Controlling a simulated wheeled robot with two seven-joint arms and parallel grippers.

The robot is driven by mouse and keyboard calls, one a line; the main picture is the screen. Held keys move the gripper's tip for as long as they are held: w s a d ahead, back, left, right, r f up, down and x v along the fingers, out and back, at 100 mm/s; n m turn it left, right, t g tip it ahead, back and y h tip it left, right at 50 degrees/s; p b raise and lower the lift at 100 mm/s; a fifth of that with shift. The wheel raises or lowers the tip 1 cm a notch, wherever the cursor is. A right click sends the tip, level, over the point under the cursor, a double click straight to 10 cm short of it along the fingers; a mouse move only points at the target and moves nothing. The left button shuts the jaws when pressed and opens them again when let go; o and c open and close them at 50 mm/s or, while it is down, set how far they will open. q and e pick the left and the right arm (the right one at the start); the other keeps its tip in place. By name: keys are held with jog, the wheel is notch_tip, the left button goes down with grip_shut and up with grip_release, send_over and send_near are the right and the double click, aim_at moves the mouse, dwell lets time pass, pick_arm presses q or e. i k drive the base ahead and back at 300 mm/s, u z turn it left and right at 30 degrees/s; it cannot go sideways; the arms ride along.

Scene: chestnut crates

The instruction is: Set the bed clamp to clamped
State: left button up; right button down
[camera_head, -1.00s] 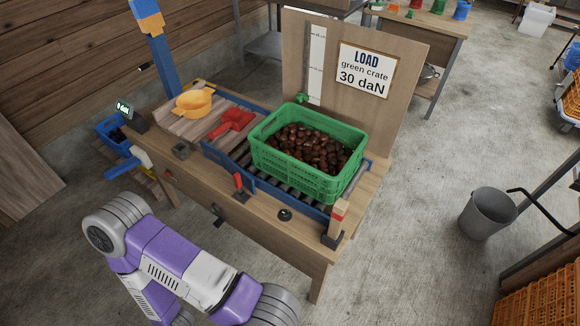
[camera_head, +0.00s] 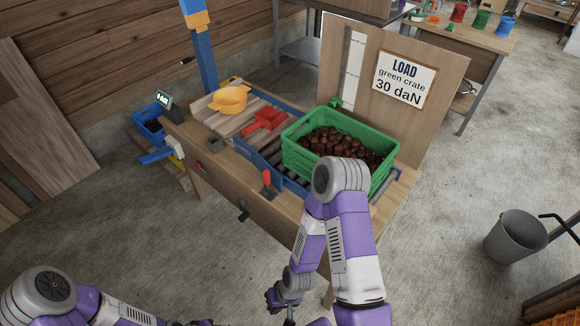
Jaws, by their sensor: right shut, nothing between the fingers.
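A small lever with a red handle (camera_head: 267,181) stands upright at the front edge of the bench's roller bed; it looks like the bed clamp. Its base is small and its exact setting is hard to tell. My right gripper (camera_head: 289,312) is low in front of the bench, below and apart from the lever, small and partly cut off by the bottom edge. It is shut and empty. My left arm shows at the lower left, but its gripper is not in view.
A green crate (camera_head: 298,160) of chestnuts sits on the roller bed. A red object (camera_head: 264,120) and a yellow object (camera_head: 229,99) lie farther left. A grey bucket (camera_head: 514,240) stands on the floor at right.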

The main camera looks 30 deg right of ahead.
aim_at(266, 176)
jog(key=i, duration=1)
